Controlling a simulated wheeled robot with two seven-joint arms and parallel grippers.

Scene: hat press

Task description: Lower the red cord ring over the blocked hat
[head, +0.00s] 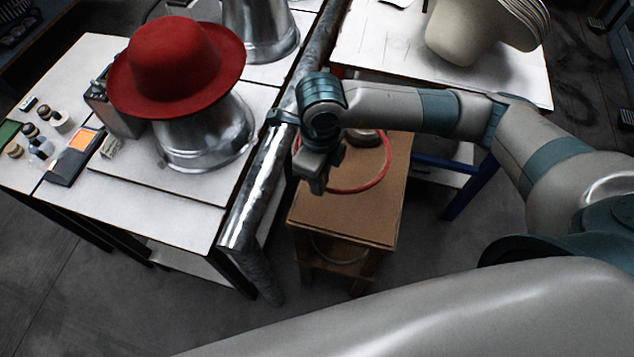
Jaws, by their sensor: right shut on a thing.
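The red hat (178,65) sits on a shiny metal block (205,140) on the white table at the left. The red cord ring (372,184) is over the small brown wooden stand in the middle; whether it touches the top is hard to tell. My right gripper (317,182) is shut on the ring's left side, its fingers pointing down. It is to the right of the hat, beyond the table's pipe edge. Part of the ring is hidden behind my right gripper and arm. My left gripper is not in view.
A thick metal pipe (262,180) runs along the white table's right edge, between hat and stand (345,220). A second metal block (260,30) stands behind the hat. Small jars and an orange-screened device (75,155) lie left. Pale stacked hat shapes (470,35) are at back right.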

